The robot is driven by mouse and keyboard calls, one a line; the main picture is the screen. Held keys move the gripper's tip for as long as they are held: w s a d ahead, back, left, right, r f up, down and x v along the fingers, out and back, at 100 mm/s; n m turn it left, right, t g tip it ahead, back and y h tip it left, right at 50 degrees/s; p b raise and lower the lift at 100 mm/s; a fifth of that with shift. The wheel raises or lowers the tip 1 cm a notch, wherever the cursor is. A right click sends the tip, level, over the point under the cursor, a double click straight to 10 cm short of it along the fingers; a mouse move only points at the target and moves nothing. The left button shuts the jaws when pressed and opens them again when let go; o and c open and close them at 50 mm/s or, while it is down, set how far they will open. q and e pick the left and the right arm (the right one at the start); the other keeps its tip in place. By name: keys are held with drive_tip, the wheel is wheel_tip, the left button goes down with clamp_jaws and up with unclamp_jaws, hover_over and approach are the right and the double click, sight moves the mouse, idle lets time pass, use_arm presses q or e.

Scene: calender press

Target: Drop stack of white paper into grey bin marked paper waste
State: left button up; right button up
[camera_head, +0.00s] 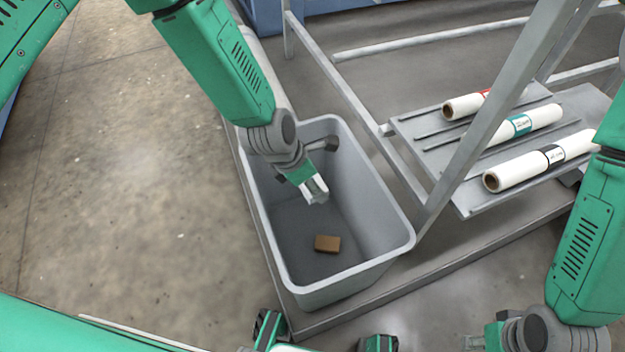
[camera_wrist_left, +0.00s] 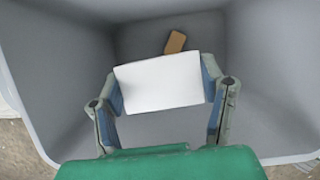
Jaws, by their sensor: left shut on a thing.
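The stack of white paper (camera_wrist_left: 160,82) is a plain white block between the two fingers of my left gripper (camera_wrist_left: 160,98) in the left wrist view. In the head view my left gripper (camera_head: 313,190) is inside the opening of the grey bin (camera_head: 397,257), with the white paper at its tip, apart from the floor. The bin's walls also surround the gripper in the left wrist view (camera_wrist_left: 50,85). No marking on the bin is readable. My right gripper (camera_head: 476,342) is at the lower edge of the head view, outside the bin; its fingers are not clear.
A brown block (camera_head: 327,243) lies on the bin's floor. A metal rack (camera_head: 465,205) on the right carries white rolls (camera_head: 540,162), and its slanted post stands close to the bin. Open concrete floor (camera_head: 130,190) lies to the left.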

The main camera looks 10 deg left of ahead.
use_arm(q)
drive_tip(key=o, duration=1)
drive_tip(key=shift+a, duration=0.1)
drive_tip(key=v, duration=1.2)
drive_tip(key=shift+w, duration=0.1)
